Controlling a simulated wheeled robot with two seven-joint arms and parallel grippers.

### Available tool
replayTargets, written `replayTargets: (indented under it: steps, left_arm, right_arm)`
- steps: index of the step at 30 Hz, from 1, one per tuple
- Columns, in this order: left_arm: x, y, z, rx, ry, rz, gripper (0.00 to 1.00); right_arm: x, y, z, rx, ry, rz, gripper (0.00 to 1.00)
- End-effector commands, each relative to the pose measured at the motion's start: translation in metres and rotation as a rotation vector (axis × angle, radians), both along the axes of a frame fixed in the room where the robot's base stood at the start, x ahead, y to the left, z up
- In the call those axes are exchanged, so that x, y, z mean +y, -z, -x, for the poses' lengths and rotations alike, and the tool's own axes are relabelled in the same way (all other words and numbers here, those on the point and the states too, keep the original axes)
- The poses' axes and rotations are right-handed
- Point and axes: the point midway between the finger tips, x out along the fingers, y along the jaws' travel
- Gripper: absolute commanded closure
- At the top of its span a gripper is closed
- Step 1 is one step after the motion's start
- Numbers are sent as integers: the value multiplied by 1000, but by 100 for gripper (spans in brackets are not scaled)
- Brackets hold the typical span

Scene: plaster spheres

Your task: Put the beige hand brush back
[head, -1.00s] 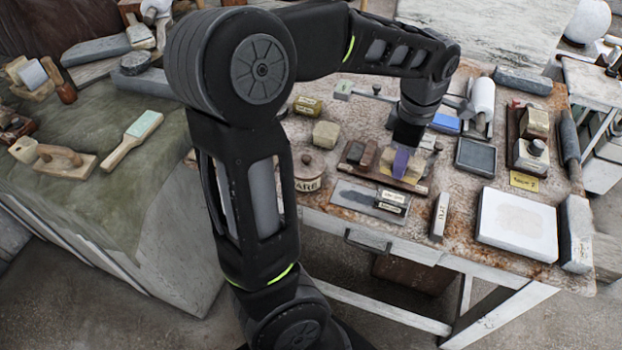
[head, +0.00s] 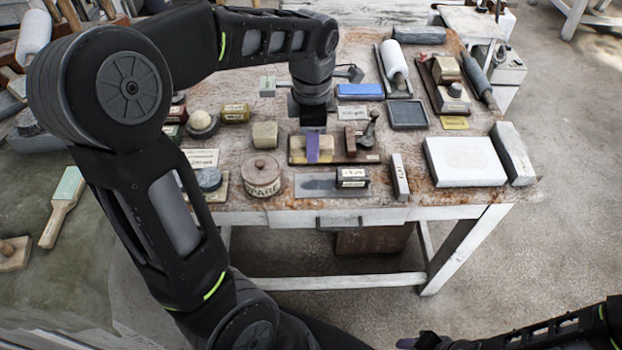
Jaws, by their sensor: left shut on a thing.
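My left gripper (head: 312,148) points down over a low wooden rack (head: 345,160) near the front middle of the table. It is shut on the beige hand brush (head: 298,150), whose block shows on both sides of the purple fingers. The brush is at the rack's left part; I cannot tell if it rests fully on it. A brown block (head: 350,141) stands on the rack to its right. My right gripper (head: 406,343) shows only in part at the bottom edge, far from the table, and its jaws are unclear.
A lidded pot (head: 262,175) and a beige block (head: 265,134) stand left of the rack. A flat plate (head: 315,187) with a small labelled box (head: 352,177) lies in front. A grey bar (head: 399,177) and a white slab (head: 465,160) are to the right.

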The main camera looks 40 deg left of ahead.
Motion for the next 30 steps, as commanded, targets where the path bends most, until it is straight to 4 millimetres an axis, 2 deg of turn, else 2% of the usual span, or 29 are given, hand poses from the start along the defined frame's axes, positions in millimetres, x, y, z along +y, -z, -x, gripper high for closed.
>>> replayTargets:
  steps: [9, 12, 22, 30]
  left_arm:
    - [0, 51, 1, 5, 0, 0, 96]
    - [0, 58, 0, 2, 1, 0, 96]
    - [0, 62, 1, 4, 1, 0, 96]
    - [0, 94, 1, 4, 1, 0, 96]
  right_arm:
    - [0, -5, 1, 3, 0, 2, 59]
    - [0, -6, 1, 3, 0, 2, 59]
    - [0, -6, 1, 3, 0, 2, 59]
    - [0, -9, 1, 4, 1, 2, 59]
